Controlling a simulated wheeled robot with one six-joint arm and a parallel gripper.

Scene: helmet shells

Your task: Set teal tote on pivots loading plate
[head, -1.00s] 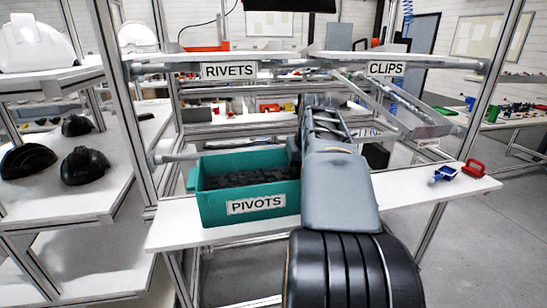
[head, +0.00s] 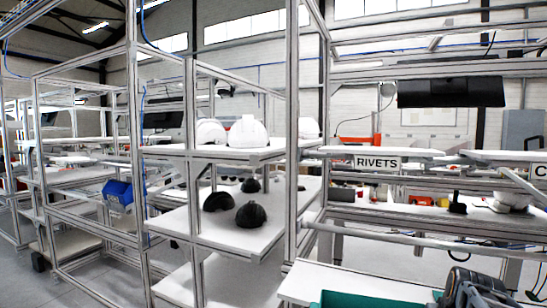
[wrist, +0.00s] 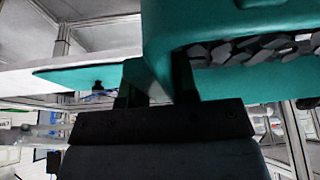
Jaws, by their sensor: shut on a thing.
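The teal tote (head: 372,299) shows only as a strip at the bottom edge of the head view, over a white shelf surface (head: 335,280). In the wrist view the tote (wrist: 235,25) fills the upper right, with dark grey pivot pieces inside it. My gripper (wrist: 158,82) has its dark fingers at the tote's edge and is shut on it. Part of my gripper or wrist shows at the bottom right of the head view. A flat teal surface (wrist: 75,75) lies left of the fingers; I cannot tell whether it belongs to the tote. The PIVOTS label is out of view.
A shelf labelled RIVETS (head: 378,163) stands above the white surface. A metal upright (head: 307,130) rises to its left. Left of that, a rack holds white helmet shells (head: 247,132) and black ones (head: 250,214). A blue bin (head: 118,192) sits farther left.

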